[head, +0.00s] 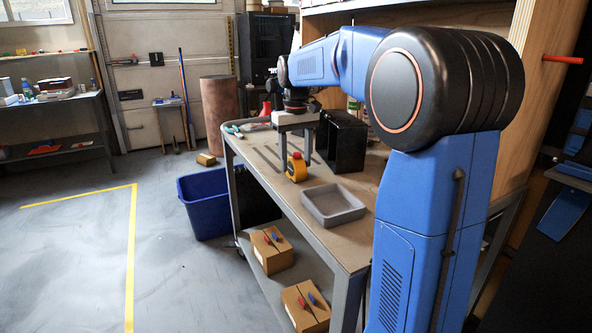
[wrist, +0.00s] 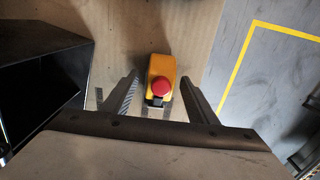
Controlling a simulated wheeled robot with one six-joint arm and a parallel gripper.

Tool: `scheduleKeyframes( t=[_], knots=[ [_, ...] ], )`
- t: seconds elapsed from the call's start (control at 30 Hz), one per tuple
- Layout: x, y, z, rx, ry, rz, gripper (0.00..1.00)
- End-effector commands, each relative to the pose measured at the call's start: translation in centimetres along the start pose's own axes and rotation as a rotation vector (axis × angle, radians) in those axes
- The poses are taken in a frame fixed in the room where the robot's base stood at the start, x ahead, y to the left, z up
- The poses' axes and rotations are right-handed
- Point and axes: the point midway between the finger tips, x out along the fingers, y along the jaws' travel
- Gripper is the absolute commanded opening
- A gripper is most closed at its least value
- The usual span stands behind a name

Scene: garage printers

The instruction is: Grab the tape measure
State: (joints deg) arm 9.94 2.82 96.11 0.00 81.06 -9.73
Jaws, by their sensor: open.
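The tape measure (head: 297,168) is yellow and stands on the workbench. In the wrist view the tape measure (wrist: 160,80) shows from above, with a red round button and a dark end toward me. My gripper (head: 294,155) is above and around it, pointing down. In the wrist view my gripper (wrist: 160,93) is open, with one finger on each side of the tape measure and a gap on both sides. Whether the fingertips reach down to the bench is hard to tell.
A black open box (head: 342,140) stands close to the right of my gripper; it also shows at left in the wrist view (wrist: 45,70). A grey tray (head: 332,204) lies nearer on the workbench (head: 355,245). A blue bin (head: 204,207) stands on the floor.

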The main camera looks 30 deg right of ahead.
Motion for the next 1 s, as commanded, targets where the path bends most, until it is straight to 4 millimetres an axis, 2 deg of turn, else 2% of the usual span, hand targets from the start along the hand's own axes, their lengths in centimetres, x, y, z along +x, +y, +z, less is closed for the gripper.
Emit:
scheduleKeyframes(
  t=[0.2, 0.5, 0.7, 0.73, 1.0],
  knots=[
    [2.5, 0.0, 0.1, 0.000, -0.001, 0.000, 0.53],
    [2.9, 0.0, 0.0, 0.000, 0.000, 0.000, 0.53],
    [2.8, 0.0, 0.0, 0.000, 0.000, 0.000, 0.05],
    [2.8, 0.0, 0.0, 0.000, 0.000, 0.000, 0.00],
    [2.6, 0.0, 0.0, 0.000, 0.001, 0.000, 0.00]
  ],
)
